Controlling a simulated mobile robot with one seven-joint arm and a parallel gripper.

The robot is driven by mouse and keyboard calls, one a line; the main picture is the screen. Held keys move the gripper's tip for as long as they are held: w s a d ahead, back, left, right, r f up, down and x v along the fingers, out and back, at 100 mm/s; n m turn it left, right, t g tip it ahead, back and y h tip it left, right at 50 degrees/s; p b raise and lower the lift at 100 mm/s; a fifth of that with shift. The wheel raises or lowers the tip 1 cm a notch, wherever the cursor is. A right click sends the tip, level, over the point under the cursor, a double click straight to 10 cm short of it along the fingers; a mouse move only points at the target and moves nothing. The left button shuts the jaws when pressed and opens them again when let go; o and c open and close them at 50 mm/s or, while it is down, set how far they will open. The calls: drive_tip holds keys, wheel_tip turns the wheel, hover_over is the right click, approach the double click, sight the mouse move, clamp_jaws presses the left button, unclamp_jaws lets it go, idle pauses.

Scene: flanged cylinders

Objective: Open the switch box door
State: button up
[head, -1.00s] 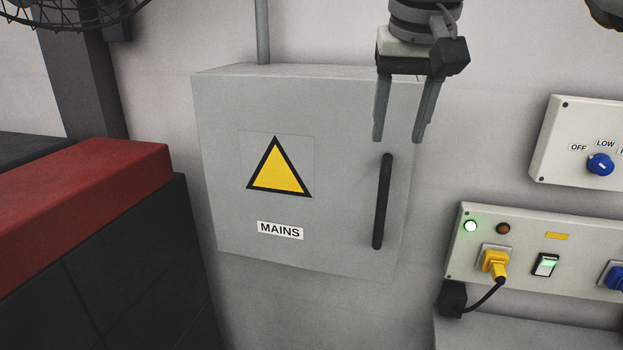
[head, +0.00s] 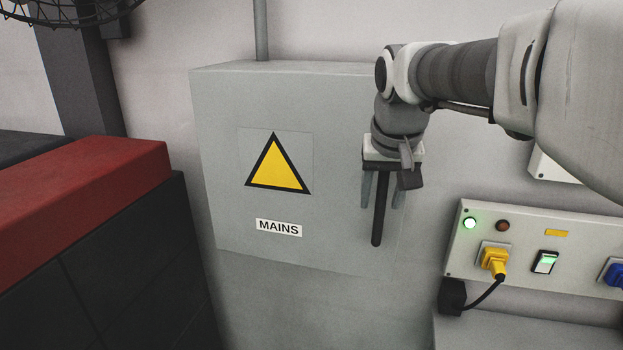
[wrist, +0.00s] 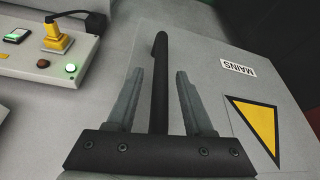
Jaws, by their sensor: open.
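The grey switch box door (head: 225,170) is shut, with a yellow warning triangle and a MAINS label. It also shows in the wrist view (wrist: 210,50). Its black vertical bar handle (head: 377,222) is near the door's right edge. My gripper (head: 382,205) is open at the handle, with one finger on each side in the head view. In the wrist view the handle (wrist: 160,85) runs between the two fingers of my gripper (wrist: 157,95), with a gap on both sides. My gripper hides the handle's upper part in the head view.
A control panel (head: 520,235) with plugs and a lit green lamp is on the wall to the right. A second panel (head: 548,168) is mostly hidden behind my arm. A red-topped dark block (head: 90,185) stands at the left.

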clamp_jaws()
idle(1.4)
